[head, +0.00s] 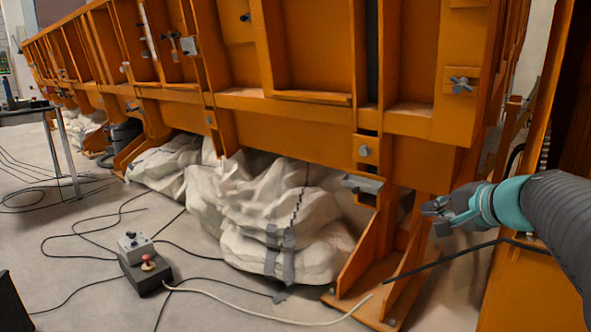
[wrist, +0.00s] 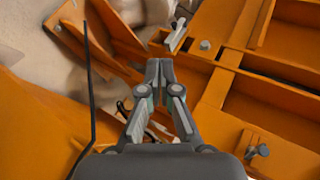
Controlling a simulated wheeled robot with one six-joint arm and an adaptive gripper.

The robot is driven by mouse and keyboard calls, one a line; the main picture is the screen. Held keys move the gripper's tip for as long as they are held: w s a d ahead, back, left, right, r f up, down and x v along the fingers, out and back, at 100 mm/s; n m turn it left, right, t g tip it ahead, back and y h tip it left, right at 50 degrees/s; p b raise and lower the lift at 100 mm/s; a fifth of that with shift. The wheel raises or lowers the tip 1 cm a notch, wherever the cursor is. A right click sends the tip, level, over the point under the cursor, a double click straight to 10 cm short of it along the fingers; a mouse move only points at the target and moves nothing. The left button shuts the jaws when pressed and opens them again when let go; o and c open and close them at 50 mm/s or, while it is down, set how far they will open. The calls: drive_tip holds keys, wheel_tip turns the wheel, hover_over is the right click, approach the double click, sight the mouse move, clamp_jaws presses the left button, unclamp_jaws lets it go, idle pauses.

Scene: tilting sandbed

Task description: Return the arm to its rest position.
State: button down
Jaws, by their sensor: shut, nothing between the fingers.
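My gripper (head: 437,212) is at the right of the head view, at the end of my grey and teal arm. It is in front of the orange steel frame (head: 420,122), near the foot of an upright. In the wrist view my gripper (wrist: 158,66) points up the picture, its fingertips close together with nothing between them. Orange beams (wrist: 270,122) of the frame lie beyond the fingers and to the right. I cannot tell the exact gap between the fingertips and the frame.
Large white sacks (head: 270,215) lie under the frame. A control box with a red button (head: 147,264) stands on the floor among several loose cables. A thin black rod (head: 440,262) crosses below my gripper. A table (head: 55,125) is at the far left. Floor (head: 90,235) at left is partly open.

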drive_tip(key=s+a+f+n+g+h+p, duration=0.1)
drive_tip(key=s+a+f+n+g+p, duration=0.2)
drive_tip(key=s, duration=0.4)
drive_tip(key=s+a+f+n+g+h+p, duration=0.1)
drive_tip(key=s+a+f+n+g+h, duration=0.2)
drive_tip(key=s+f, duration=0.35)
drive_tip(key=s+a+r+n+p, duration=0.3)
drive_tip(key=s+a+n+p, duration=0.2)
drive_tip(key=s, duration=0.4)
drive_tip(key=shift+a+r+n, duration=0.25)
drive_tip(key=shift+r+n, duration=0.05)
drive_tip(key=shift+r, duration=0.05)
